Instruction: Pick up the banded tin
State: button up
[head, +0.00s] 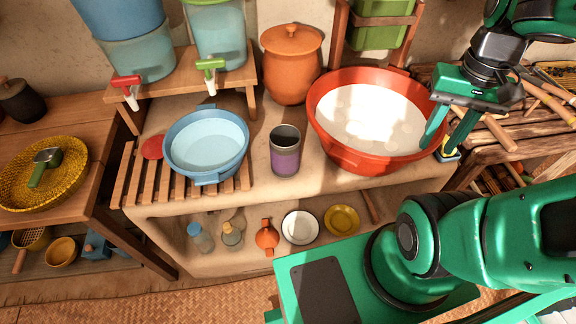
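The banded tin (285,152) is an upright, open-topped grey cylinder with a wide purple band. It stands on the clay ledge between the blue basin and the red basin. My gripper (436,148) is to the right of it, over the right edge of the red basin. Its two fingers point down and are apart, with nothing seen between them. The whole near side of the tin is in view.
The red basin (342,152) of water lies between the tin and my gripper. The blue basin (207,176) sits on a slatted rack (130,180) at left. An orange lidded pot (290,70) stands behind. Bare ledge (262,195) shows around the tin.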

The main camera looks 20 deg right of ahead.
aim_at(284, 139)
jog(key=k, duration=1.95)
jog(key=u, duration=0.85)
jog(key=i, duration=1.5)
